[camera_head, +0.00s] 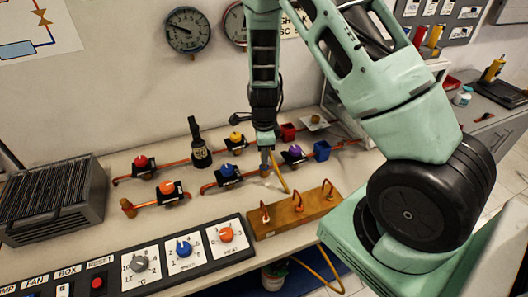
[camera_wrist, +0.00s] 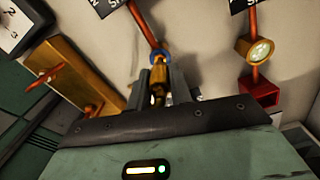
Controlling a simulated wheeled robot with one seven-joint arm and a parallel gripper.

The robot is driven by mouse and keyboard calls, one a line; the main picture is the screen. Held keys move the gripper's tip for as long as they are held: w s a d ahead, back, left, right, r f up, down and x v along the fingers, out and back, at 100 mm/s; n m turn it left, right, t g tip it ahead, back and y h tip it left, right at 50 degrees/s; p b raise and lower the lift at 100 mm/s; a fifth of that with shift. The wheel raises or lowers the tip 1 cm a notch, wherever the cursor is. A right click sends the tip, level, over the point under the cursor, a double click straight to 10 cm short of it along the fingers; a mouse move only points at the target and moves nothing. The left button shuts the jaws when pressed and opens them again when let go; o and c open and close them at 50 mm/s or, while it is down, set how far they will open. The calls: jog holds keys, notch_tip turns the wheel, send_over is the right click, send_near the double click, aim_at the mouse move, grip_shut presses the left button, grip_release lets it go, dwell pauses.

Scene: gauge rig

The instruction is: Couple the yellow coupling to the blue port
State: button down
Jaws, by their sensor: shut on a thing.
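My gripper (camera_head: 265,150) reaches down over the bench beside the pipe with the blue valve knob (camera_head: 227,170). In the wrist view its two grey fingers (camera_wrist: 159,84) are shut on the yellow coupling (camera_wrist: 158,92), which looks brass-gold there. The blue port (camera_wrist: 160,54) shows as a blue ring on the end of a copper pipe, just beyond the coupling and roughly in line with it. I cannot tell whether they touch. A thin yellow hose (camera_head: 280,175) shows below my gripper in the head view. My gripper mostly hides the coupling and port there.
A wooden block (camera_head: 285,218) with copper hooks stands close in front. Red (camera_head: 288,132) and blue boxes (camera_head: 322,150) sit to the right. The red box (camera_wrist: 262,92) also shows in the wrist view.

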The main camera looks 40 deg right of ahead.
jog(key=shift+f, duration=0.3)
jog(key=shift+f+b, duration=0.65)
jog(key=shift+f, duration=0.05)
jog(key=shift+f, duration=0.3)
dwell(0.4)
jog(key=c, duration=0.9)
grip_release()
jog(key=shift+o, duration=0.2)
jog(key=shift+r, duration=0.15)
notch_tip(320, 180, up, 17)
jog(key=shift+r, duration=0.1)
